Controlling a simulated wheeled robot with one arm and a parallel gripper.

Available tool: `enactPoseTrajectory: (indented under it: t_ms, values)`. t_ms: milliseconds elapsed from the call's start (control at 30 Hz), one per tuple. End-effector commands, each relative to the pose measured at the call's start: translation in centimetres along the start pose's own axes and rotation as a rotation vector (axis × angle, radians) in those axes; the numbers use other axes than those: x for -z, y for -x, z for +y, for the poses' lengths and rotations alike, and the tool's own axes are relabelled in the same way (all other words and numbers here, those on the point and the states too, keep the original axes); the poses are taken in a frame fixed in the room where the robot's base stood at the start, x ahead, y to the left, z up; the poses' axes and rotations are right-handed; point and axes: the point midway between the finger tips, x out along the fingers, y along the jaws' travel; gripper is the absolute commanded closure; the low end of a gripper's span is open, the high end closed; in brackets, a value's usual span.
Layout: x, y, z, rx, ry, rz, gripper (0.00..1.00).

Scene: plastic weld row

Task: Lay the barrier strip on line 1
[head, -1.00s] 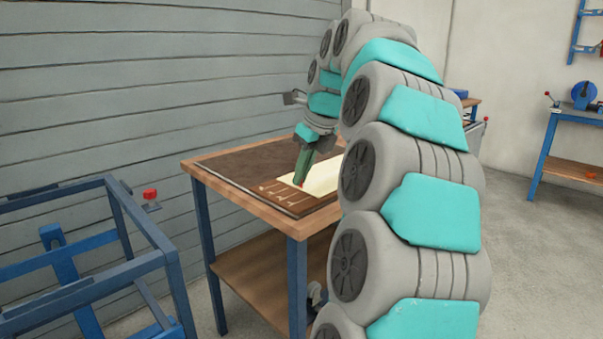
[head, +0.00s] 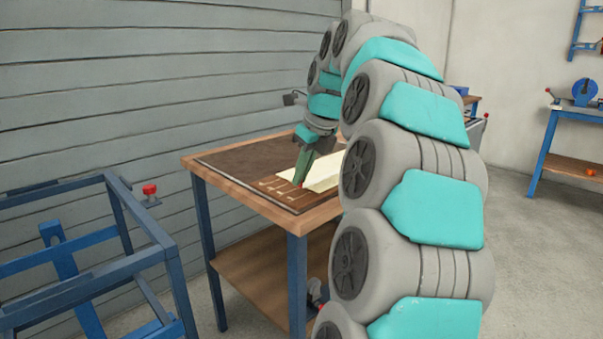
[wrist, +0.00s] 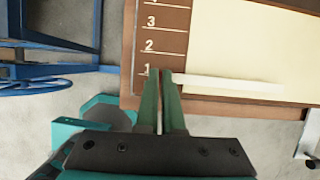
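The barrier strip, a long narrow white bar (wrist: 230,83), runs to the right from my fingertips in the wrist view. It lies along the near edge of a pale sheet (wrist: 250,40), level with the line 1 mark (wrist: 148,72). In the head view the strip (head: 322,184) shows at the sheet's near side. My gripper (wrist: 160,74) has its green fingers close together at the strip's left end, seemingly gripping it; the fingers hide that end. In the head view my gripper (head: 300,182) points down at the board. I cannot tell whether the strip touches the sheet.
The brown board (head: 235,163) carries marks numbered upward from 1 and lies on a wooden-topped table (head: 240,203) with blue legs. A blue frame (head: 140,215) stands to the left. A grey slatted wall (head: 150,80) is behind the table.

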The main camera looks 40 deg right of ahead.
Motion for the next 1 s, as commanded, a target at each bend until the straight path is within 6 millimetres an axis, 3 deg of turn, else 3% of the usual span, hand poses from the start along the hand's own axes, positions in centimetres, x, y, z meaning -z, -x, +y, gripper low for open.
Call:
enactPoseTrajectory:
  t_ms: [1000]
  values:
    - [0.24,-0.53,0.00,0.000,-0.001,0.000,1.00]
